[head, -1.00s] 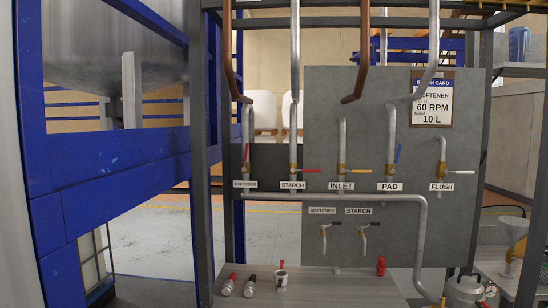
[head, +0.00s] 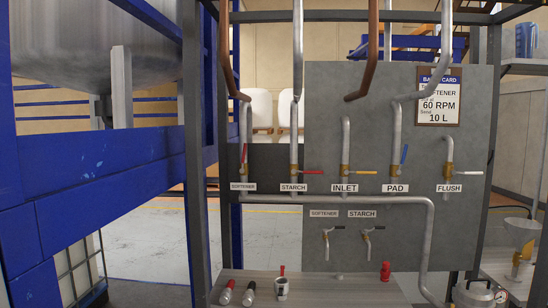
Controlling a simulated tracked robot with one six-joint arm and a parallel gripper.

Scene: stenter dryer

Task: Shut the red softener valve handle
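The softener valve handle (head: 244,153) is a small red lever on the leftmost pipe of the valve board, above the SOFTENER label (head: 243,186). It stands about upright, roughly along its pipe, and is partly hard to make out at this size. To its right, the starch valve's red handle (head: 313,172) lies level, across its pipe. My gripper is not in view.
Other handles are inlet yellow (head: 365,172), pad blue (head: 404,153) and flush pale (head: 471,173). A dark post (head: 194,150) and blue frame (head: 90,165) stand left.

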